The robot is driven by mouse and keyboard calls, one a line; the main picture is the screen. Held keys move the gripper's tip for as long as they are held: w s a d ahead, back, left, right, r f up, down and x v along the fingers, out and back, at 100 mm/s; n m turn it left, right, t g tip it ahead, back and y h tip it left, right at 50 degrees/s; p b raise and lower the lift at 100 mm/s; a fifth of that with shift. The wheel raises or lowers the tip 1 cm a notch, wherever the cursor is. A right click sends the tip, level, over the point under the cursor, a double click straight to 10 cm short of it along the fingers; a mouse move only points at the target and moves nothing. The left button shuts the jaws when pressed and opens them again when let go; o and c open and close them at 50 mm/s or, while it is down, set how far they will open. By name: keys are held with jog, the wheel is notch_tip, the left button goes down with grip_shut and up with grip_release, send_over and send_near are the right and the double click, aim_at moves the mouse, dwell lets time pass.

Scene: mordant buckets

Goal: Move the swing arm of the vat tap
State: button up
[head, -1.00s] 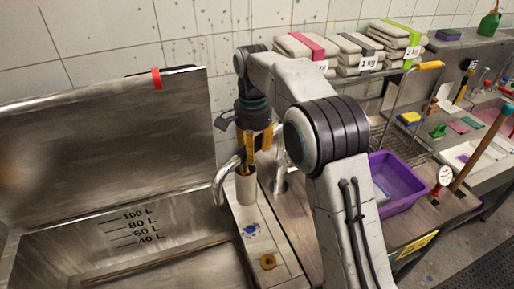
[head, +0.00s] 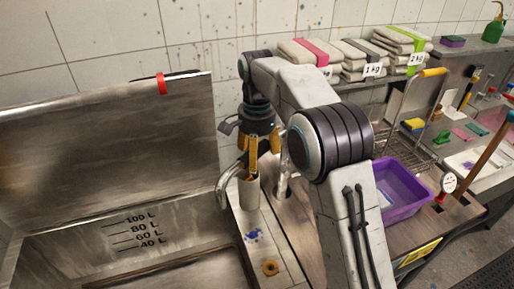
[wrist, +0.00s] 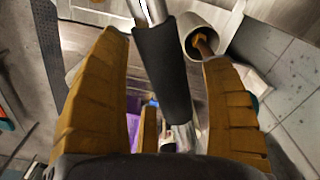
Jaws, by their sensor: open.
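The vat tap's curved metal spout (head: 226,188) bends down over the vat's right rim in the head view. In the wrist view, a metal pipe with a black sleeve (wrist: 163,75), which looks like the tap's swing arm, runs between my fingers. My gripper (head: 261,160) is open above the tap, pointing down. In the wrist view my gripper (wrist: 165,95) has one orange finger on each side of the sleeve, with gaps visible. Whether the sleeve lies fully between the fingertips I cannot tell. My gripper hides part of the tap in the head view.
A grey cylinder (head: 249,194) stands on the vat ledge close beside the spout. The steel vat (head: 60,245) with its raised lid (head: 100,150) is at left. A purple basin (head: 405,190) and folded cloth stacks (head: 365,62) are at right.

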jog(key=shift+r, duration=3.65)
